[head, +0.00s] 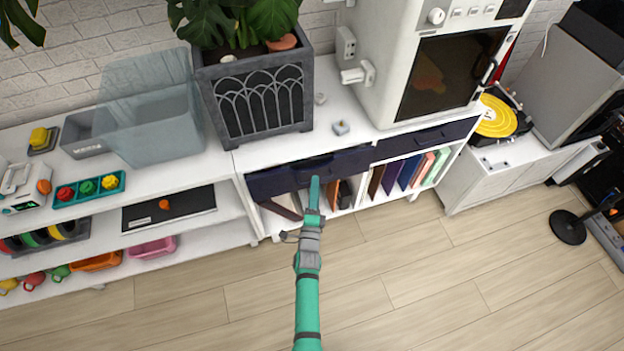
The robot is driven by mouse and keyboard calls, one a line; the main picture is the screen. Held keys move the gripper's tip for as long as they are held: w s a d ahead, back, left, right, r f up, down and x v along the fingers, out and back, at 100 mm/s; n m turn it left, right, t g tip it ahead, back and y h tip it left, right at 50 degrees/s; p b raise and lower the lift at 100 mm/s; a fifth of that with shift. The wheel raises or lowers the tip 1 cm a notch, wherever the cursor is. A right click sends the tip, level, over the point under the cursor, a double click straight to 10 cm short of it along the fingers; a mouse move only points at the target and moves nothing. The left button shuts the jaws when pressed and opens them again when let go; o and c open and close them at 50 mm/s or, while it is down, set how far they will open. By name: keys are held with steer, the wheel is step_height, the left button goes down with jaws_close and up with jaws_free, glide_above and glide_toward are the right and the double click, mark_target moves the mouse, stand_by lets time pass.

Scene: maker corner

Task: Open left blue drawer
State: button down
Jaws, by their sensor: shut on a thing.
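The left blue drawer (270,181) is a dark navy front in the white cabinet, below the planter. Its front stands slightly forward of the cabinet at the left, though I cannot tell how far it is open. My gripper (314,181) is at the middle of this drawer front, over its dark handle (312,163), and is shut on it. The fingertips and part of the handle are hard to make out behind my green arm. The right blue drawer (428,138) is flush in the same cabinet.
Books (408,171) and other items stand in the open shelves under the drawers. A planter (262,100) and a white oven-like machine (440,60) stand on the cabinet top. A black round base (568,228) is on the floor at right. The wooden floor in front is clear.

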steer(key=s+d, duration=0.4)
steer(key=s, duration=0.8)
steer(key=s+d, duration=0.4)
steer(key=s, duration=0.8)
steer(key=shift+s, duration=0.2)
steer(key=c, duration=1.9)
jaws_free()
steer(key=d+v, duration=0.1)
steer(key=v, duration=1)
steer(key=shift+a, duration=0.45)
steer(key=shift+r, duration=0.1)
steer(key=s+a+r+n+g+y, duration=0.1)
steer(key=s+a+r+n+g, duration=0.1)
steer(key=r+n, duration=0.6)
steer(key=s+a+r+n+g, duration=0.2)
steer(key=s+a+r+n, duration=0.3)
steer(key=r+n, duration=0.4)
steer(key=s+n, duration=0.1)
steer(key=n, duration=0.1)
steer(key=shift+s+a+n+g+y, duration=0.15)
steer(key=shift+a+n+g+y, duration=0.15)
steer(key=shift+n+y, duration=0.1)
